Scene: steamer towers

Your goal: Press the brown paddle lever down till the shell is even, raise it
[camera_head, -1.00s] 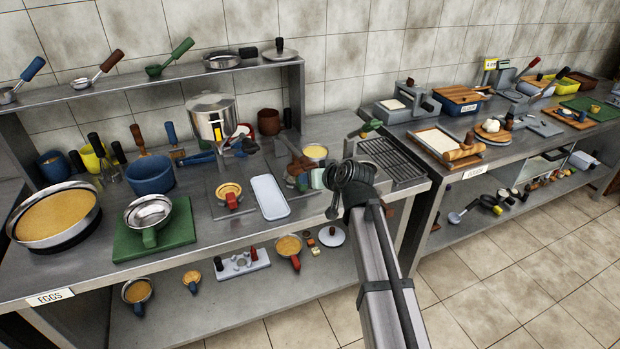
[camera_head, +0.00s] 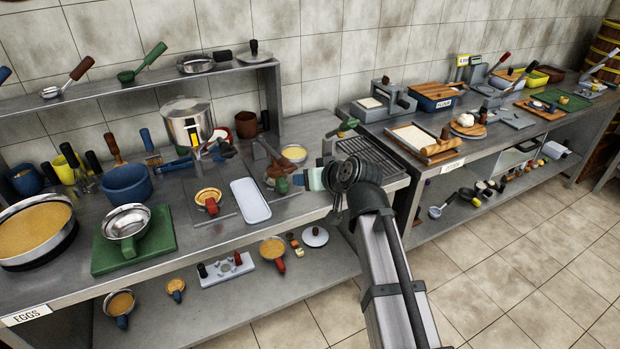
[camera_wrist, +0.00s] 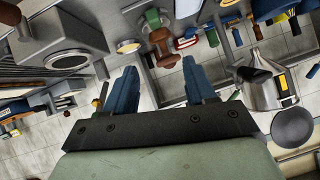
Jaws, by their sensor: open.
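What looks like the same brown lever (camera_wrist: 158,37) shows beyond my fingertips in the wrist view, over a green part. A small round mould with orange filling (camera_head: 208,194) and a red handle sits left of the white tray. I cannot tell for certain which piece is the shell. My gripper (camera_wrist: 160,65) is open and empty, its two blue fingers apart and clear of the lever. In the head view my wrist partly hides the fingers.
A white tray (camera_head: 250,200) lies in front of the lever. A steel pot (camera_head: 188,124) stands behind, and a dark wire rack (camera_head: 370,158) lies right of my gripper. A second bench with boards and presses stands right. Open tiled floor (camera_head: 520,250) lies in front.

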